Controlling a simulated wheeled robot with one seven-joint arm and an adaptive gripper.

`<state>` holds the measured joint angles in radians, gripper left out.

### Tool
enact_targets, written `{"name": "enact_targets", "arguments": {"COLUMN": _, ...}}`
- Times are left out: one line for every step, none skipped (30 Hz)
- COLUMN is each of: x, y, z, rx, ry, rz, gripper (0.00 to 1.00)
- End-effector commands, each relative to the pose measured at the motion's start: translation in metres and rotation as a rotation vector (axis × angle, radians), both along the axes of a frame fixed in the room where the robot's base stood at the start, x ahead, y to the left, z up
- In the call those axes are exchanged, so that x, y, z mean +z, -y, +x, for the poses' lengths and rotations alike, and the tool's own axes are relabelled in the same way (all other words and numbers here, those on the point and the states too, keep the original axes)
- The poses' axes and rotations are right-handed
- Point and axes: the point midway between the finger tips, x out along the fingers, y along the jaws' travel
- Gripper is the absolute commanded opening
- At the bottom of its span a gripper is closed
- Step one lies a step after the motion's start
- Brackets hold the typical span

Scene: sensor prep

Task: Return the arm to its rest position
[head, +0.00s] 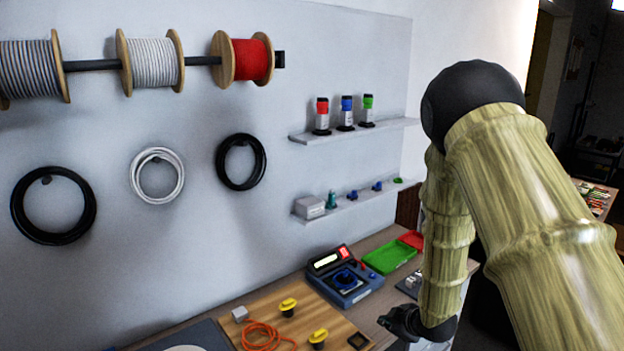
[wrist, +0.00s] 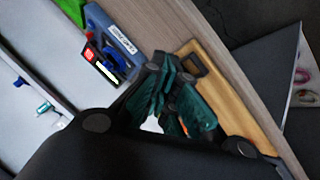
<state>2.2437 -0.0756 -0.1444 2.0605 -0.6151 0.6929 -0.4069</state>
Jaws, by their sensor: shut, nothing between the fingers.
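My arm (head: 540,220), with a wood-grain pattern and black joints, fills the right side of the head view. Its lower link hangs down to my gripper (head: 402,322), which is black and above the right part of the workbench. In the wrist view my gripper (wrist: 172,95) shows dark teal finger pads close together, with nothing held. The fingers hide part of the wooden board (wrist: 240,115) behind them.
The bench holds a blue device (head: 345,276), a green tray (head: 389,257), a red tray (head: 411,239) and a wooden board (head: 330,322) with yellow-topped parts and an orange cable (head: 262,335). Shelves, spools and cable coils are on the wall panel (head: 230,215).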

Motion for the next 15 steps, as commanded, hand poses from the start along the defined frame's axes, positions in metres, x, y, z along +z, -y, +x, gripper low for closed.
{"name": "enact_targets", "arguments": {"x": -0.009, "y": 0.003, "z": -0.005, "rx": -0.016, "ry": -0.014, "rz": 0.008, "gripper": 0.00}}
{"name": "enact_targets", "arguments": {"x": -0.014, "y": 0.004, "z": -0.008, "rx": -0.025, "ry": -0.023, "rz": 0.013, "gripper": 0.00}}
{"name": "enact_targets", "arguments": {"x": -0.022, "y": 0.005, "z": -0.011, "rx": -0.039, "ry": -0.037, "rz": 0.019, "gripper": 0.00}}
{"name": "enact_targets", "arguments": {"x": -0.027, "y": 0.006, "z": -0.014, "rx": -0.049, "ry": -0.046, "rz": 0.025, "gripper": 0.00}}
{"name": "enact_targets", "arguments": {"x": -0.033, "y": 0.006, "z": -0.017, "rx": -0.058, "ry": -0.055, "rz": 0.031, "gripper": 0.00}}
{"name": "enact_targets", "arguments": {"x": -0.040, "y": 0.006, "z": -0.022, "rx": -0.073, "ry": -0.068, "rz": 0.039, "gripper": 0.00}}
{"name": "enact_targets", "arguments": {"x": -0.047, "y": 0.006, "z": -0.026, "rx": -0.084, "ry": -0.079, "rz": 0.046, "gripper": 0.00}}
{"name": "enact_targets", "arguments": {"x": -0.053, "y": 0.006, "z": -0.031, "rx": -0.096, "ry": -0.091, "rz": 0.052, "gripper": 0.00}}
{"name": "enact_targets", "arguments": {"x": -0.061, "y": 0.007, "z": -0.037, "rx": -0.110, "ry": -0.105, "rz": 0.060, "gripper": 0.00}}
{"name": "enact_targets", "arguments": {"x": -0.068, "y": 0.007, "z": -0.043, "rx": -0.125, "ry": -0.117, "rz": 0.066, "gripper": 0.00}}
{"name": "enact_targets", "arguments": {"x": -0.074, "y": 0.007, "z": -0.049, "rx": -0.140, "ry": -0.130, "rz": 0.073, "gripper": 0.00}}
{"name": "enact_targets", "arguments": {"x": -0.083, "y": 0.008, "z": -0.057, "rx": -0.159, "ry": -0.147, "rz": 0.083, "gripper": 0.00}}
{"name": "enact_targets", "arguments": {"x": -0.091, "y": 0.008, "z": -0.065, "rx": -0.177, "ry": -0.163, "rz": 0.091, "gripper": 0.00}}
{"name": "enact_targets", "arguments": {"x": -0.098, "y": 0.008, "z": -0.073, "rx": -0.194, "ry": -0.177, "rz": 0.098, "gripper": 0.00}}
{"name": "enact_targets", "arguments": {"x": -0.111, "y": 0.008, "z": -0.085, "rx": -0.221, "ry": -0.202, "rz": 0.110, "gripper": 0.00}}
